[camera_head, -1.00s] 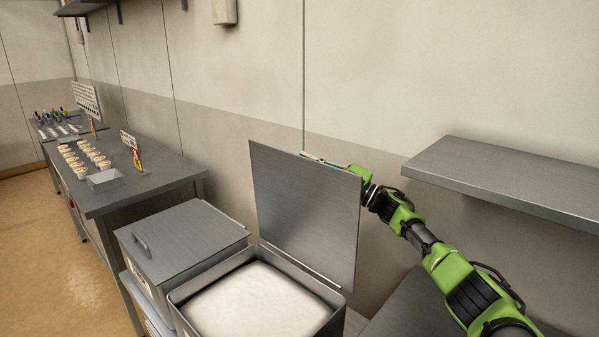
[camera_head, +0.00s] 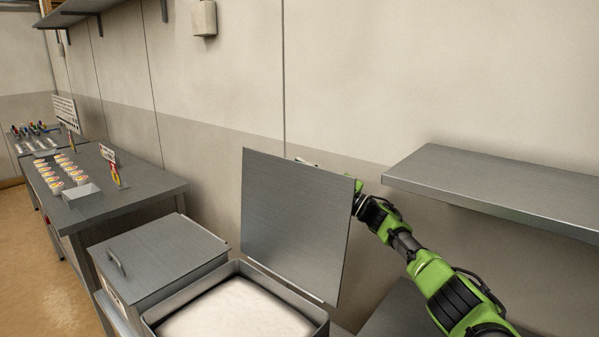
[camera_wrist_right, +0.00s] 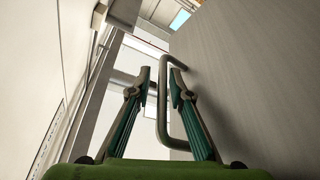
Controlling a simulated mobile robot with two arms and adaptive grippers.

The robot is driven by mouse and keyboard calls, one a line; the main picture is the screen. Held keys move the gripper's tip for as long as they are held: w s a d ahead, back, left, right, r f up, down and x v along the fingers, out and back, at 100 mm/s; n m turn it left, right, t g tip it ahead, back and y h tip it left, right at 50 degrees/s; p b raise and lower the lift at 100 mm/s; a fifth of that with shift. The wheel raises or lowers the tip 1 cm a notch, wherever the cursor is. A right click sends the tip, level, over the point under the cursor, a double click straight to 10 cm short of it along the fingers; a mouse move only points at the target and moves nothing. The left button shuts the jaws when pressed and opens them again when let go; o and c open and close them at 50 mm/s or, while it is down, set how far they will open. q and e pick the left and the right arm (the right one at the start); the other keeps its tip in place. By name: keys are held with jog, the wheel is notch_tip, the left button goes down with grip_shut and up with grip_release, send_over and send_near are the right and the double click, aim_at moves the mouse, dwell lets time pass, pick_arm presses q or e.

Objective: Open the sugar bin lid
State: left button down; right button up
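The bin's grey metal lid (camera_head: 295,225) stands raised, nearly upright and tilted slightly, along the right side of the open bin (camera_head: 165,312). White sugar (camera_head: 240,308) shows inside. My right arm reaches behind the lid, which hides the right gripper in the head view. In the right wrist view, the right gripper (camera_wrist_right: 161,82) has its two fingers apart, one on each side of the lid's bar handle (camera_wrist_right: 162,115). Small gaps seem to separate the fingers from the bar. The lid's face (camera_wrist_right: 255,80) fills the right of that view. My left gripper is not in view.
A closed bin (camera_head: 160,255) with a handle stands left of the open one. A steel table (camera_head: 140,195) with small cups and a tray is at the far left. A metal shelf (camera_head: 490,190) juts from the wall at right, above my right arm.

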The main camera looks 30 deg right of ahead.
jog(key=shift+f, duration=0.15)
jog(key=shift+s+f, duration=0.1)
jog(key=shift+s, duration=0.05)
jog(key=v, duration=1.1)
jog(key=shift+s+d, duration=0.25)
